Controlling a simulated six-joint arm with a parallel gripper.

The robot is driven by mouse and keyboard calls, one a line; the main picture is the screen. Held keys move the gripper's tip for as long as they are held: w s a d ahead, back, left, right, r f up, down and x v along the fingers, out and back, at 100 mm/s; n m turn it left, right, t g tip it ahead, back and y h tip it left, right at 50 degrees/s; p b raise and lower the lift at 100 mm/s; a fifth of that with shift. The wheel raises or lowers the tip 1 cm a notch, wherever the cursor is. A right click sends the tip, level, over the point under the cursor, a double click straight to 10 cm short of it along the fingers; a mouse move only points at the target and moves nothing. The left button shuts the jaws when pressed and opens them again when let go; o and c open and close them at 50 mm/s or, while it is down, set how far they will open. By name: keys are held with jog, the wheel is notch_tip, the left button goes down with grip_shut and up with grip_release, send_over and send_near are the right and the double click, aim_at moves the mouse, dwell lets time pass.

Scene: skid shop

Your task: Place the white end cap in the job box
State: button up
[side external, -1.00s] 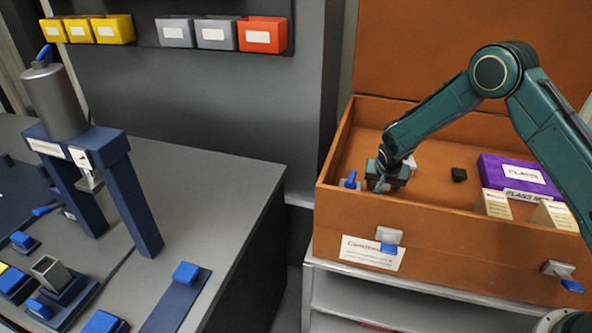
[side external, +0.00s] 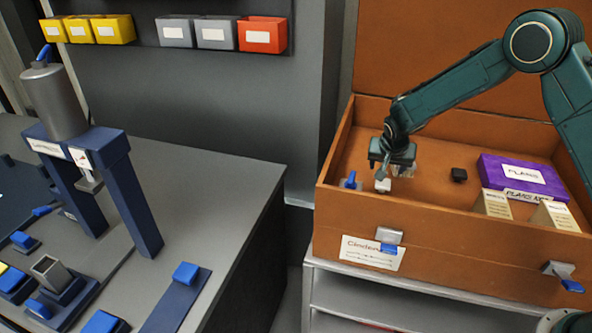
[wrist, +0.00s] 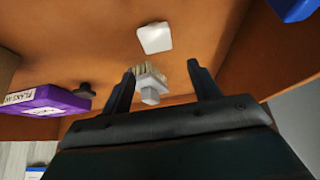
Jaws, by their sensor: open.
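The white end cap (side external: 383,186) lies on the floor of the open brown job box (side external: 450,232), near its left front corner. In the wrist view the cap (wrist: 155,38) is a pale rounded square, beyond my fingertips and apart from them. My gripper (side external: 382,174) is just above the cap in the side view, with its fingers pointing down. In the wrist view my gripper's fingers (wrist: 162,72) are spread wide, with nothing held. A pale ribbed part with a grey block (wrist: 150,88) shows between the fingers, lying on the box floor.
A purple case (side external: 518,175), two cream packets (side external: 492,204) and a small black part (side external: 459,175) are farther right in the box. A blue latch (side external: 350,180) is near the left corner. The box walls stand around my gripper.

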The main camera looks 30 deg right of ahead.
aim_at(383, 186)
jog(key=shift+r, duration=1.25)
jog(key=s+a+r+n+y, duration=0.1)
jog(key=s+r+n, duration=0.1)
jog(key=s+r, duration=0.7)
jog(key=s+a+r+n+y, duration=0.1)
jog(key=s+a+r+n, duration=0.1)
jog(key=s+r, duration=0.75)
jog(key=s+a+r+n+y, duration=0.1)
jog(key=s+n, duration=0.1)
jog(key=s, duration=0.7)
jog(key=s+a+r+n+t+y, duration=0.1)
jog(key=s+a+r+n, duration=0.1)
jog(key=s, duration=0.8)
jog(key=shift+r+n, duration=0.25)
jog(key=shift+n, duration=0.25)
